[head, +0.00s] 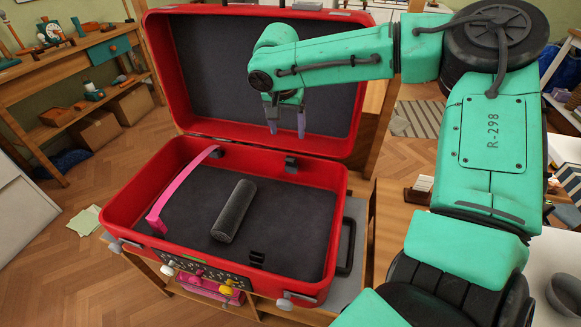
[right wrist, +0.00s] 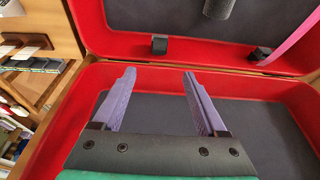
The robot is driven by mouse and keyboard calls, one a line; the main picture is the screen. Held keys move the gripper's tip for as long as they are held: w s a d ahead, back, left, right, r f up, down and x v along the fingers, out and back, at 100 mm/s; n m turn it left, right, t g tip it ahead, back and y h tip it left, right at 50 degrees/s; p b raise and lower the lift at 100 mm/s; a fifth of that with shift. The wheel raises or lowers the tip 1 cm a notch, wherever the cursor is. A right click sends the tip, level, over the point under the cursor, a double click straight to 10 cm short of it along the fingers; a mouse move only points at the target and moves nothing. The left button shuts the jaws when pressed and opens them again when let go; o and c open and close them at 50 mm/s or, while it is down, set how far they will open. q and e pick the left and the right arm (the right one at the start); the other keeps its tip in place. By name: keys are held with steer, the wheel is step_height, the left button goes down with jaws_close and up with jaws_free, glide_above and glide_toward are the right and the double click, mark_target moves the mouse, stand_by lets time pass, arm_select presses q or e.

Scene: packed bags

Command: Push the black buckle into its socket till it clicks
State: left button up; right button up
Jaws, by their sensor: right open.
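A red suitcase (head: 118,205) lies open, its lid raised at the back. A small black slotted piece (head: 257,258) sits on its floor near the front wall. Another black piece (head: 290,163) is on the back wall, and a third (head: 218,151) is near the strap's far end. Two such pieces (right wrist: 160,45) (right wrist: 260,53) show in the right wrist view. I cannot tell which is buckle or socket. My right gripper (head: 287,124) is open and empty, its purple fingers in front of the lid, apart from every black piece. My left gripper is not in view.
A pink strap (head: 184,184) crosses the left side of the case. A dark grey roll (head: 234,211) lies in its middle. The case's right floor is clear. A black handle (head: 347,248) is on the right outer wall. A cluttered workbench (head: 70,58) stands at the far left.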

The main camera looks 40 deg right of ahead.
mark_target(291, 158)
steer(key=b+x, duration=0.1)
steer(key=x, duration=1.1)
steer(key=shift+s+f, duration=0.15)
steer(key=shift+f, duration=0.25)
steer(key=shift+d+f, duration=0.15)
steer(key=shift+f, duration=0.05)
steer(key=shift+r, duration=0.1)
steer(key=shift+c, duration=0.6)
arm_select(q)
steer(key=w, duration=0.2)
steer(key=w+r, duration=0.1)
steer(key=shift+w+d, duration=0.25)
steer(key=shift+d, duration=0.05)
arm_select(e)
jaws_close()
